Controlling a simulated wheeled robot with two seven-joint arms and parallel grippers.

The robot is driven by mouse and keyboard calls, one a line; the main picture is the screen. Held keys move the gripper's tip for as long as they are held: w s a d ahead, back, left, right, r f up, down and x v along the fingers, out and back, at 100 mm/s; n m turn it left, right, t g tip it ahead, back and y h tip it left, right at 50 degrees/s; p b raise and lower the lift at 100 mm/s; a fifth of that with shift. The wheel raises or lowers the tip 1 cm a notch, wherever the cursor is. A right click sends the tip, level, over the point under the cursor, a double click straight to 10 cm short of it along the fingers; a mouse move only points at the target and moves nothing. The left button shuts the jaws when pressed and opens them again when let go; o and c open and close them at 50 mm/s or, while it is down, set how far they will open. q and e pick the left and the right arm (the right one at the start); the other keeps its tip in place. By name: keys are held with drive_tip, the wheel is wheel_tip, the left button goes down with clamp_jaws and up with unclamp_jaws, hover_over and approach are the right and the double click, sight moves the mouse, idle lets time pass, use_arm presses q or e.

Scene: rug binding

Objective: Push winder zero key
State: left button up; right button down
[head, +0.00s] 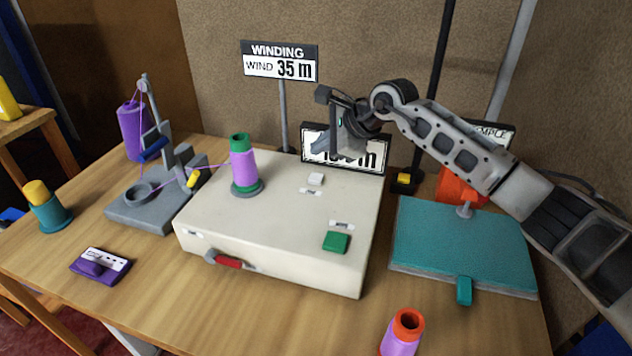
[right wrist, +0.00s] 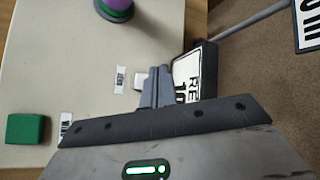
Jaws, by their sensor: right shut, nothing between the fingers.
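The winder is a cream box (head: 280,225) in the middle of the table. A small white key (head: 316,179) sits on its top near the back, with a label in front. A larger green key (head: 335,242) sits near its front right, also labelled. Neither label is readable. My right gripper (head: 322,153) is shut and empty, in the air above and behind the white key. In the right wrist view, the shut fingers (right wrist: 157,72) partly cover the white key (right wrist: 140,80); whether they touch it cannot be told. The left gripper is out of view.
A display (head: 372,158) stands behind the winder, close to my right gripper and partly hidden by it. A green-and-purple thread cone (head: 241,165) stands on the winder's left. An orange-topped cone (head: 404,332) stands in front.

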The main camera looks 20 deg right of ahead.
sight(321, 178)
wheel_tip(321, 178, down, 4)
drive_tip(key=shift+b, duration=1.1)
drive_tip(key=shift+f, duration=0.2)
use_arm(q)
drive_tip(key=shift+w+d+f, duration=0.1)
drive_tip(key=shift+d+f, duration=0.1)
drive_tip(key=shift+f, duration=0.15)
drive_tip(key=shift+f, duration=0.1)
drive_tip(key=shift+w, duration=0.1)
use_arm(e)
drive_tip(key=shift+f+b, duration=0.4)
drive_tip(key=shift+b, duration=0.25)
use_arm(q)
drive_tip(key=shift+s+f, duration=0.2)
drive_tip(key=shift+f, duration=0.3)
